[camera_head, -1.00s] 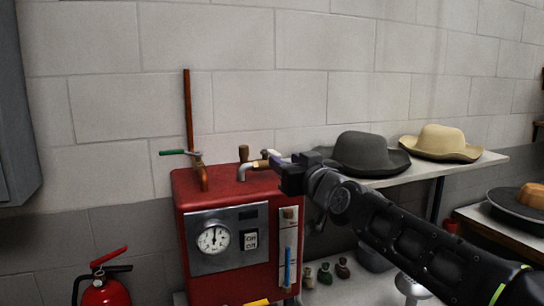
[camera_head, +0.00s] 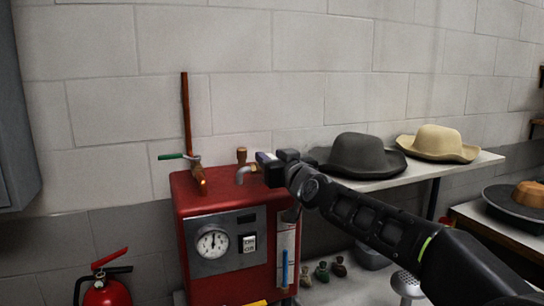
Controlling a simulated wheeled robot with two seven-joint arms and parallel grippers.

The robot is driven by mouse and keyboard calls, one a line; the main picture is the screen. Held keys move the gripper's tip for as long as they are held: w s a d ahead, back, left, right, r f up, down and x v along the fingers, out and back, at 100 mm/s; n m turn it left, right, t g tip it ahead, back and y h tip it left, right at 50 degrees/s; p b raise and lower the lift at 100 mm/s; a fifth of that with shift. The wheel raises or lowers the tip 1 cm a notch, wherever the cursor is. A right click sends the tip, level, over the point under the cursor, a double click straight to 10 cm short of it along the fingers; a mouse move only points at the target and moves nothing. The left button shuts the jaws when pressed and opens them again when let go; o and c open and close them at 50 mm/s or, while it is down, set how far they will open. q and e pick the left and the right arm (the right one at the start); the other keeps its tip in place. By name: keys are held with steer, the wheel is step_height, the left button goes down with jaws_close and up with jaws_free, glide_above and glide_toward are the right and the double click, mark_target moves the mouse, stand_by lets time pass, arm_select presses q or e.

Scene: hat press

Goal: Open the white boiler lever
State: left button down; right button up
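The red boiler (camera_head: 228,182) stands against the wall, with a gauge (camera_head: 211,243) on its front. On its top is a bent metal spout (camera_head: 243,174) with a brass-brown fitting (camera_head: 241,156) behind it. My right gripper (camera_head: 264,162) is at the right of this spout, over the boiler's top right edge. A small pale bit shows at its tip; I cannot tell whether this is the white lever or part of the gripper. The lever is otherwise hidden, and the finger gap cannot be made out. A green-handled valve (camera_head: 180,156) sits further left. My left gripper is not in view.
A grey hat (camera_head: 366,155) and a cream hat (camera_head: 438,142) lie on a shelf (camera_head: 465,170) right of the boiler, behind my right arm. A copper pipe (camera_head: 187,110) rises at the back left. A fire extinguisher (camera_head: 106,291) stands at lower left.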

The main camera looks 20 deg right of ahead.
jaws_close()
stand_by(1.4)
